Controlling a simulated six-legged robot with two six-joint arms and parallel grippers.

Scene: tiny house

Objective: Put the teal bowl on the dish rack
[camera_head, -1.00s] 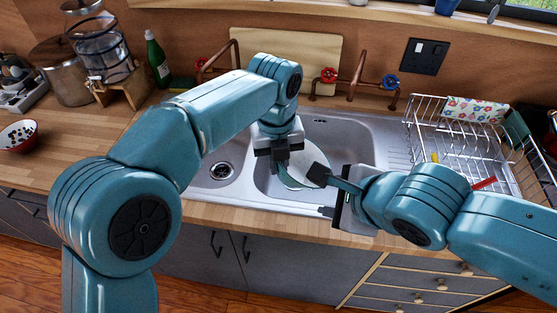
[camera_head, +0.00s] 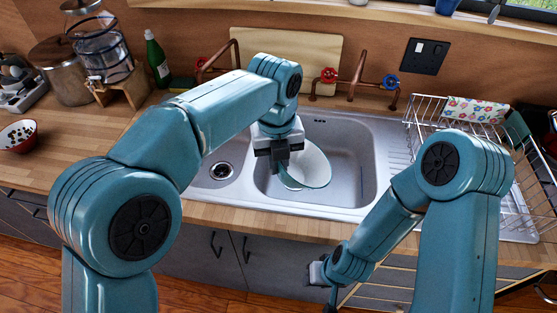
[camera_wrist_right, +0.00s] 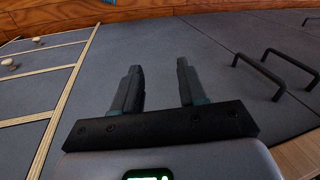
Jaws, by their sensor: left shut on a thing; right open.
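The bowl (camera_head: 314,165), pale inside with a thin teal rim, is tilted over the right sink basin. My left gripper (camera_head: 283,168) is shut on its left edge; the fingertips are partly hidden. The wire dish rack (camera_head: 425,110) stands on the drainboard right of the sink, partly hidden by my right arm. My right gripper (camera_wrist_right: 158,78) is open and empty in the right wrist view, facing the grey cabinet fronts below the counter. In the head view its fingers are barely visible low in the middle.
The sink (camera_head: 352,180) has copper pipes with red and blue taps behind it. A floral cloth (camera_head: 474,109) hangs at the rack's back. A green bottle (camera_head: 157,60) and a red bowl (camera_head: 18,136) stand left. Cabinet handles (camera_wrist_right: 262,75) show in the right wrist view.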

